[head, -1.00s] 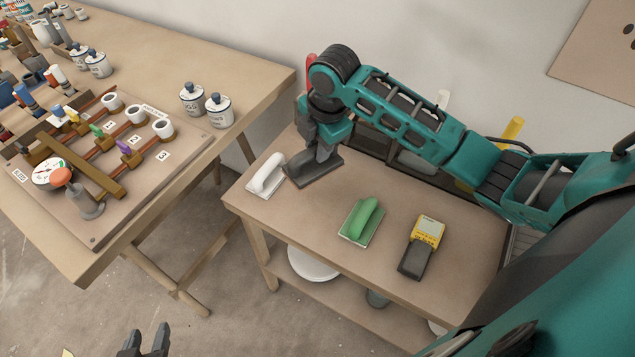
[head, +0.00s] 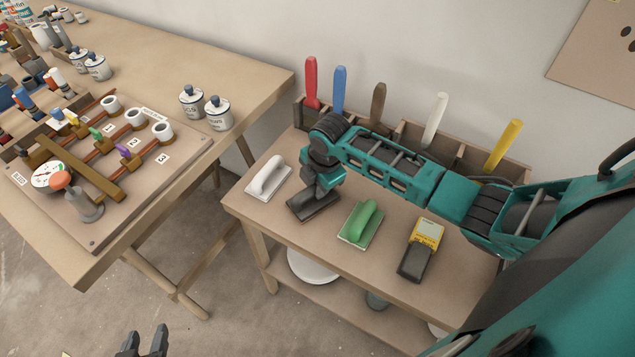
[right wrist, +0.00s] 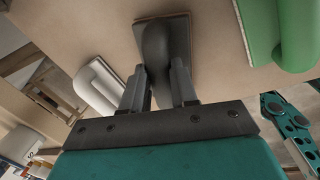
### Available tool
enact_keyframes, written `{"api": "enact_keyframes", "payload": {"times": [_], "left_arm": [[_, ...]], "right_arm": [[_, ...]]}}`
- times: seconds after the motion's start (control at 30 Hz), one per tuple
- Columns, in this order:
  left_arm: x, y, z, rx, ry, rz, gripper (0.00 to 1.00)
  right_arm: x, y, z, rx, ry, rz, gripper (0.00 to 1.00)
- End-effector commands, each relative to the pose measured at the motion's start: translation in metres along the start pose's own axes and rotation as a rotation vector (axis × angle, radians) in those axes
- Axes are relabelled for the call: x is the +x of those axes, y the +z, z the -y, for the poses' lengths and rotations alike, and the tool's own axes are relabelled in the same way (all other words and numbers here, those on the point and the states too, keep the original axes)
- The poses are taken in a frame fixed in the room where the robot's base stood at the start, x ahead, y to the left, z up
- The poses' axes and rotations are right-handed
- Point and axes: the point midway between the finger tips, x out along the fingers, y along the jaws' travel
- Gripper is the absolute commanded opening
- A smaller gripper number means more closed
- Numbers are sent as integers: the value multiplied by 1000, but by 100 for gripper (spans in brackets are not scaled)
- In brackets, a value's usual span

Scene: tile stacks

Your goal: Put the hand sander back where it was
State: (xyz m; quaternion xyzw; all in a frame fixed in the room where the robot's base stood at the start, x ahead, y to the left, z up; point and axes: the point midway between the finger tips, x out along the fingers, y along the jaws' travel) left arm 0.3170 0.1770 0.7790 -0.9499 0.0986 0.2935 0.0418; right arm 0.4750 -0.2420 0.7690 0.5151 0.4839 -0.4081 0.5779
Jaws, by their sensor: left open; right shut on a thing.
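The dark grey hand sander (head: 306,208) is a flat plate with a handle, between a white float-like tool (head: 269,178) and a green one (head: 361,222) on the small table (head: 385,285). My right gripper (head: 321,190) is above it, shut on its handle. The right wrist view shows both fingers (right wrist: 160,85) around the handle of the dark sander (right wrist: 176,38). The sander's plate is at or just above the tabletop; I cannot tell if it touches. My left gripper (head: 145,342) is open and empty at the bottom edge, away from the table.
A wooden rack (head: 413,132) with red, blue, brown, white and yellow handles stands along the back. A larger workbench (head: 225,62) with a valve board and jars is at left.

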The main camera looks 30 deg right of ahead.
Motion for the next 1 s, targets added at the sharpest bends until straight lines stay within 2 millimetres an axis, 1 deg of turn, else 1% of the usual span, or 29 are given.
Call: {"api": "enact_keyframes", "payload": {"times": [0.1,0.13,0.37,0.6,0.73,0.87,1.0], "left_arm": [[0,1,0,0,0,2,43],[0,1,0,0,0,2,43],[-1,3,-1,-1,1,6,43],[-1,3,-1,-1,1,6,43],[-1,3,-1,-1,1,6,43],[-1,4,-1,-1,1,6,43],[-1,4,-1,-1,1,6,43]], "right_arm": [[2,0,0,0,0,0,4],[1,0,0,0,0,0,31],[1,0,0,0,0,0,53],[0,0,0,1,0,0,53],[-6,0,-1,0,2,0,53],[-24,1,-1,-1,3,1,53],[-54,1,-1,-2,5,1,53]]}}
